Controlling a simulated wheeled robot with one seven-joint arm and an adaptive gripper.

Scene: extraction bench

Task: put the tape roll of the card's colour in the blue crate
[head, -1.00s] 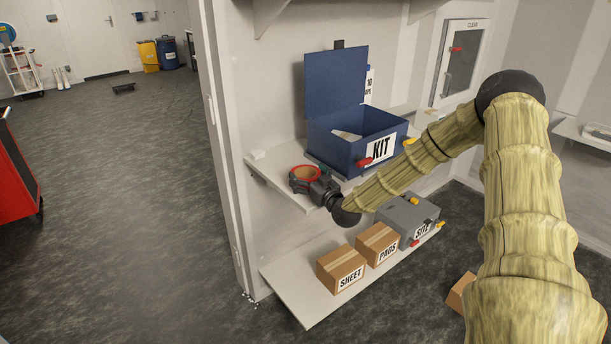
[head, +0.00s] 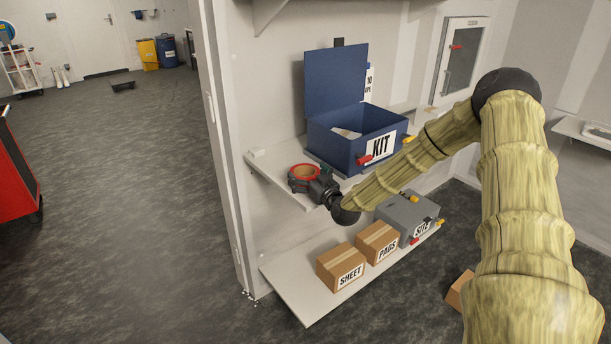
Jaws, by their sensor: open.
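A tape roll with a red rim and tan core (head: 304,171) is at the left part of the upper shelf, left of the blue crate. My gripper (head: 305,184) is open at the roll, with its dark fingers around or beside it; I cannot tell whether they touch it. The blue crate (head: 341,153), labelled KIT, stands on the shelf with its lid raised. Something pale lies inside it, partly hidden by the front wall. I cannot make out a colour card. No other tape roll is clear in view.
The lower shelf holds a SHEET box (head: 338,262), a PADS box (head: 376,240) and a grey SITE case (head: 408,212). A wall cabinet (head: 461,62) is at the right.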

